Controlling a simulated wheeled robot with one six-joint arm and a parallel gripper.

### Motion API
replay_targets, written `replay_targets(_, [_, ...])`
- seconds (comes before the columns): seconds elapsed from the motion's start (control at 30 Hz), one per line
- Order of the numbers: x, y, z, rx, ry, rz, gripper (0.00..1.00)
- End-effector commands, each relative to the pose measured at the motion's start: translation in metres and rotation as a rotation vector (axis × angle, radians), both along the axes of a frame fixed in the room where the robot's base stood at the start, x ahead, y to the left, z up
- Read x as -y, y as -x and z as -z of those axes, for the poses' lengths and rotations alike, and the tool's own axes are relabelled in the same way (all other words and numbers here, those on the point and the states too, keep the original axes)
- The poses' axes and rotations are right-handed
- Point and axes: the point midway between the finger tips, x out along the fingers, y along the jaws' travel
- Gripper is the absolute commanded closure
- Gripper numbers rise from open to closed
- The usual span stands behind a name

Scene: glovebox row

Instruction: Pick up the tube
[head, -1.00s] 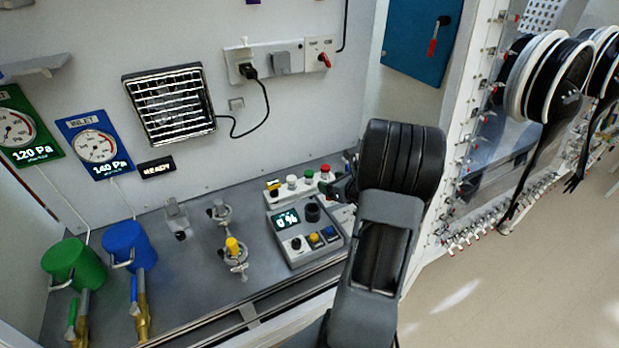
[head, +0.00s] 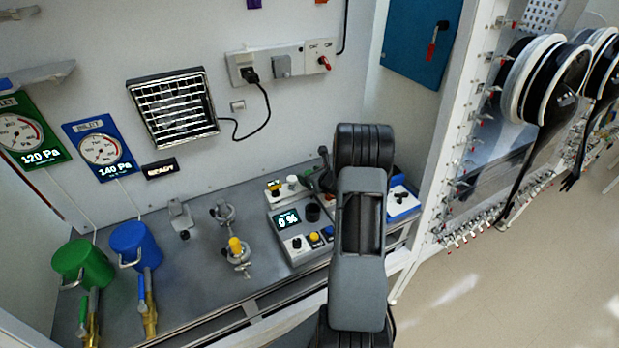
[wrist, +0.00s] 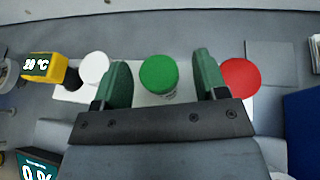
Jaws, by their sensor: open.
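A white rack (head: 284,199) holds a row of capped tubes at the back of the grey worktop. In the wrist view the rack (wrist: 72,95) bears a white-capped tube (wrist: 94,68), a green-capped tube (wrist: 158,75) and a red-capped tube (wrist: 240,77). My gripper (wrist: 158,85) is open above the rack. Its two green fingers stand either side of the green cap, with a gap on each side. In the head view the white cap (head: 292,180) shows, while my arm hides the green and red caps.
A yellow-topped item (wrist: 42,68) reading 38 °C sits at the rack's left end. A grey control box (head: 297,232) reading 0 % stands in front. A blue-and-white tray (head: 403,204) lies to the right. Metal clamps (head: 237,252) stand to the left.

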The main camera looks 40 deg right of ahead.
Motion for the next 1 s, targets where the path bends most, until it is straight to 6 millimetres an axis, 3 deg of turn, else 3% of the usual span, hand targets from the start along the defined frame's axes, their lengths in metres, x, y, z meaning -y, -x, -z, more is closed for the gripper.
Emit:
replay_targets(0.37, [-0.0007, -0.0074, 0.0036, 0.0, -0.001, 0.0, 0.35])
replay_targets(0.9, [-0.0006, -0.0073, 0.0033, 0.0, 0.0, 0.0, 0.86])
replay_targets(1.0, [-0.0006, -0.0073, 0.0032, 0.001, 0.0, 0.0, 0.87])
